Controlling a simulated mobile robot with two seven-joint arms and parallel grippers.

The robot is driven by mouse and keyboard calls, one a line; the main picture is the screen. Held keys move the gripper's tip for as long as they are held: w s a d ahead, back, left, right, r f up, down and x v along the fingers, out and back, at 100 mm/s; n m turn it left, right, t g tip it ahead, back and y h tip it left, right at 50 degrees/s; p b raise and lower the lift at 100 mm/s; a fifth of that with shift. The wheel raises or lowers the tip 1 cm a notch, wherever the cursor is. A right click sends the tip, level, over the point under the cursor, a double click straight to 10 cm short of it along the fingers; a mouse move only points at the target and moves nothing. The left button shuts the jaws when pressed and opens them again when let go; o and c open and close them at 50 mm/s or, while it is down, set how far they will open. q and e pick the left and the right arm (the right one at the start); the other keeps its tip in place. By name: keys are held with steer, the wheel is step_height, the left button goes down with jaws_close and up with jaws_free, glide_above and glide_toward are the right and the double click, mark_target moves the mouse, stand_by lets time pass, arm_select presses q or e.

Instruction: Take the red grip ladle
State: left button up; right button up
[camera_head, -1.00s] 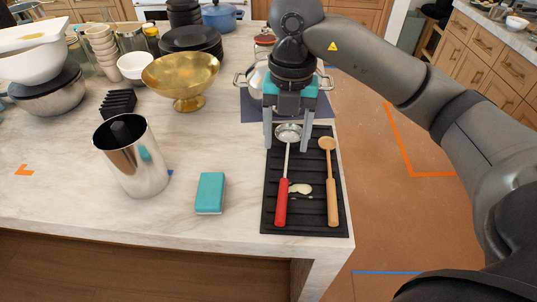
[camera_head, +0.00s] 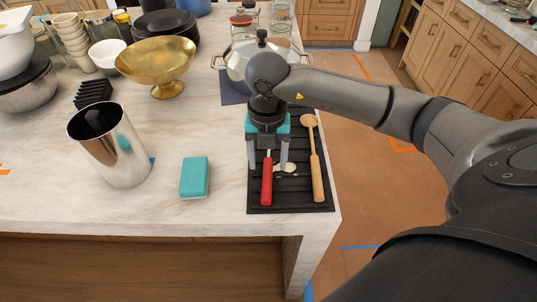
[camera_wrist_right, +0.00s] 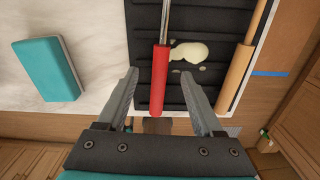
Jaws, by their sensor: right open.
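The ladle's red grip (camera_head: 267,180) lies on the black ribbed mat (camera_head: 290,204), pointing toward the counter's front edge. Its bowl is hidden behind my right gripper in the head view. In the right wrist view the red grip (camera_wrist_right: 159,80) runs between the fingers, with its metal shaft above. My right gripper (camera_head: 267,168) points down over the ladle, open, with its fingers on either side of the handle and not closed on it. The fingers also show in the right wrist view (camera_wrist_right: 160,78). My left gripper is not in view.
A wooden spoon (camera_head: 316,165) lies right of the ladle, with a pale spill (camera_head: 287,168) between them. A teal sponge (camera_head: 195,177) and a steel canister (camera_head: 112,150) stand to the left. A lidded pot (camera_head: 250,62) and a gold bowl (camera_head: 158,62) stand farther back.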

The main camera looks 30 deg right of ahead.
step_height(320, 180, down, 2)
steer(key=shift+f, duration=0.2)
jaws_close()
stand_by(0.4)
stand_by(0.4)
